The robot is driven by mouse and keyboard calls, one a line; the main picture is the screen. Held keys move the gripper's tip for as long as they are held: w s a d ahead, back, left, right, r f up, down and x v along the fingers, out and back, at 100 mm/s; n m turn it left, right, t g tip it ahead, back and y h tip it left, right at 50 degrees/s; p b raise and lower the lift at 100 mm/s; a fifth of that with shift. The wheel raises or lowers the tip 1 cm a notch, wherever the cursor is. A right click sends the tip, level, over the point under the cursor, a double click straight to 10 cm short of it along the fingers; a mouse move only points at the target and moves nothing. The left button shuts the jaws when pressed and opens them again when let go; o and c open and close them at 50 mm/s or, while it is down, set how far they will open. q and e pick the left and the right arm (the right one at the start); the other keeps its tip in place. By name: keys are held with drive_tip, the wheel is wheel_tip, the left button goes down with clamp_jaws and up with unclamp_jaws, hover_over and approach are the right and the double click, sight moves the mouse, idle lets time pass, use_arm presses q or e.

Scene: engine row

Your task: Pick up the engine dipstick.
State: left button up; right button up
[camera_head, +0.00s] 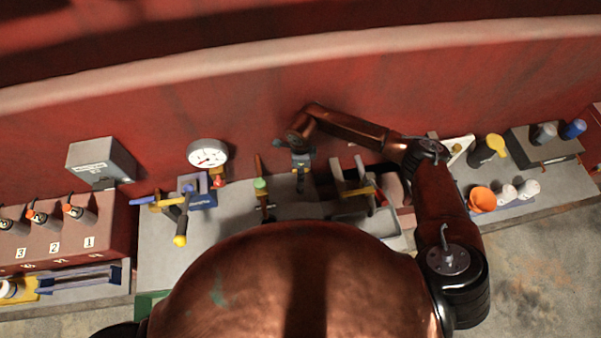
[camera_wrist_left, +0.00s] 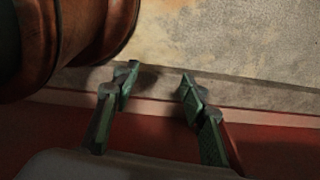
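I cannot tell for certain which item is the engine dipstick. A short yellow bar (camera_head: 358,191) lies across a grey holder right of my right gripper, and a thin upright rod with a green cap (camera_head: 260,184) stands to its left. My right gripper (camera_head: 300,187) points down over the grey bench between these two; its fingers look close together, but whether they are shut or hold anything is too small to tell. My left gripper (camera_wrist_left: 158,77) is open and empty in the left wrist view, with its fingers apart over bare floor. It is outside the head view.
A round gauge (camera_head: 208,154), a blue block (camera_head: 198,191) and a yellow-knobbed lever (camera_head: 180,239) stand left on the bench. An orange cup (camera_head: 482,199) and white caps stand right. A red wall (camera_head: 240,110) runs behind. My body hides the front middle.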

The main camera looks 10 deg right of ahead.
drive_tip(key=c, duration=0.3)
clamp_jaws()
use_arm(q)
drive_tip(key=shift+s+a, duration=0.1)
drive_tip(key=shift+s, duration=0.6)
drive_tip(key=shift+w, duration=0.3)
use_arm(e)
drive_tip(key=shift+r, duration=0.2)
drive_tip(key=shift+r, duration=0.25)
use_arm(q)
drive_tip(key=shift+s+f+b, duration=0.1)
drive_tip(key=shift+f+b, duration=2.5)
use_arm(e)
wheel_tip(320, 180, up, 17)
drive_tip(key=shift+r, duration=0.1)
